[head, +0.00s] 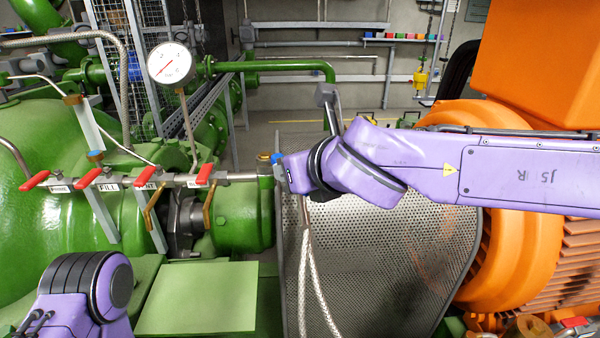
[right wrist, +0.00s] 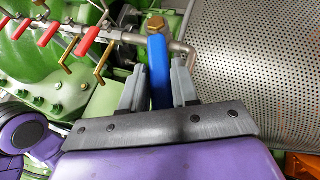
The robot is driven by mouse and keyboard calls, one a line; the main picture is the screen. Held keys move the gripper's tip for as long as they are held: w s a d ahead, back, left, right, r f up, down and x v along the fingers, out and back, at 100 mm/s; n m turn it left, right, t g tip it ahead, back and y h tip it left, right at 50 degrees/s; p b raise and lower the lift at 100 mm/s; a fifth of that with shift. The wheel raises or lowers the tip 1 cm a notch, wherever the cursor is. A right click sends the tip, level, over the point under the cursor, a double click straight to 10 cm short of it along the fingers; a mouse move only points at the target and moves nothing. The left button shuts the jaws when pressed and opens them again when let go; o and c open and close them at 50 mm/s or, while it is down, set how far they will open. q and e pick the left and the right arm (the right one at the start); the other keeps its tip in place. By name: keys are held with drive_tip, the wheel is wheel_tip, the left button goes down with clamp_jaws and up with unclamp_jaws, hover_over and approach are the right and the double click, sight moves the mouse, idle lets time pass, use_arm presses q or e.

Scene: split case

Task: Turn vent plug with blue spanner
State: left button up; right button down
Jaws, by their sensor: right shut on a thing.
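The blue spanner (right wrist: 160,70) stands between the two grey fingers of my right gripper (right wrist: 157,82), which is shut on its handle. Its far end is at a brass hex plug (right wrist: 155,23), apparently the vent plug; whether its jaw is fully seated cannot be told. In the head view a small blue part of the spanner (head: 277,158) shows at the tip of my right gripper (head: 281,174), by the right end of the valve pipe. The plug is hard to make out there. My left gripper is out of view; only part of that arm shows at lower left.
The pipe (head: 235,177) carries several red-handled valves (head: 203,174) and labels. A round gauge (head: 171,63) stands above it. A perforated metal guard (head: 330,270) lies below my right arm, with an orange motor (head: 535,270) at right. A flat green plate (head: 198,298) is clear.

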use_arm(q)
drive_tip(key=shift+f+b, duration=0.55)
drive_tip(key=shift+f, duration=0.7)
use_arm(e)
drive_tip(key=shift+s+a+m+t+h, duration=0.2)
drive_tip(key=shift+a+m+h, duration=0.65)
drive_tip(key=shift+s+a+m+t+h, duration=0.2)
drive_tip(key=shift+a+m+h, duration=0.6)
drive_tip(key=shift+a+h, duration=0.1)
drive_tip(key=shift+s+a+m+t+h, duration=0.2)
drive_tip(key=shift+a+m+h, duration=0.65)
